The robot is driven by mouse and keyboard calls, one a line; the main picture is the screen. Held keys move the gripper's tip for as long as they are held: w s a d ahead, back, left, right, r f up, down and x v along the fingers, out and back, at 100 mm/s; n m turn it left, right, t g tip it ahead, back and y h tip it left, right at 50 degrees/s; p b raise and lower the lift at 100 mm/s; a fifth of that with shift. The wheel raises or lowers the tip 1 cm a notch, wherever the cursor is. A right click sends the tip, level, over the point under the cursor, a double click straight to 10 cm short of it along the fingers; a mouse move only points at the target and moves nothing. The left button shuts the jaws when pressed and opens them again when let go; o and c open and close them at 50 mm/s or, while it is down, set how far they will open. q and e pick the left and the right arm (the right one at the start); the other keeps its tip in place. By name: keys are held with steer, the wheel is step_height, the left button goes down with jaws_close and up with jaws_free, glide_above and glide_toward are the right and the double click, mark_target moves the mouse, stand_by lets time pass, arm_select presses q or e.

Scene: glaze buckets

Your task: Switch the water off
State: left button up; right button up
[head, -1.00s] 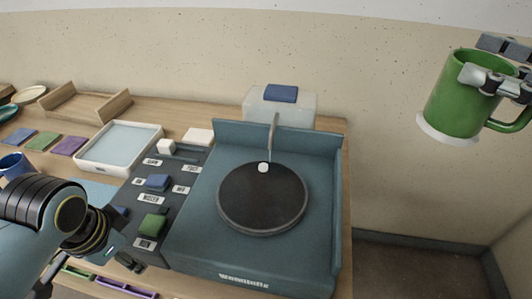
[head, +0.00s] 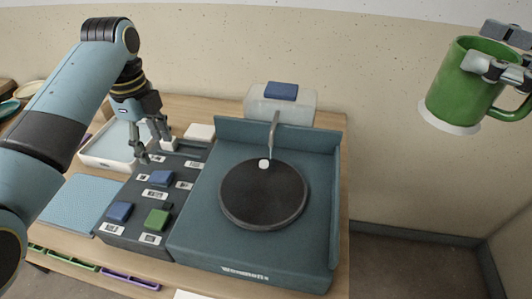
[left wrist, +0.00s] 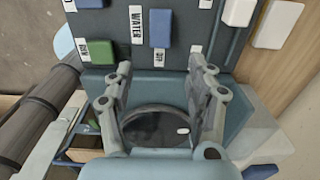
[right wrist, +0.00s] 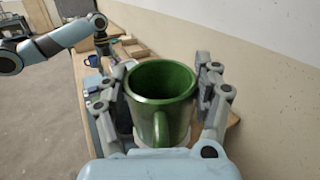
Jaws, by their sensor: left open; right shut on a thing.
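The blue water switch (head: 161,178) sits on the dark control panel (head: 128,193), left of the wheel. In the left wrist view the blue switch (left wrist: 160,27) has a WATER label (left wrist: 136,25) beside it and an OFF label (left wrist: 159,57) below. I cannot tell which way it is tilted. My left gripper (head: 158,154) is open and empty above the panel's far part, behind the switch. Its fingers (left wrist: 160,72) also show in the left wrist view. My right gripper (head: 496,72) is shut on a green mug (head: 460,88), held up at the right; the mug (right wrist: 160,82) is upright.
A green switch (head: 157,219) and another blue one (head: 118,211) are nearer on the panel. A metal spout (head: 273,132) stands over the black wheel (head: 240,195), inside a teal splash pan (head: 315,225). A white tray (head: 97,157) lies left.

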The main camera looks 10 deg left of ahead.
mark_target(166, 175)
arm_select(q)
step_height(166, 175, down, 10)
steer(key=shift+r, duration=0.25)
steer(key=c, duration=1.1)
steer(key=shift+d+y+p, duration=0.15)
steer(key=shift+y+p, duration=0.25)
steer(key=shift+c, duration=0.2)
steer(key=shift+f, duration=0.1)
steer(key=o, duration=1.1)
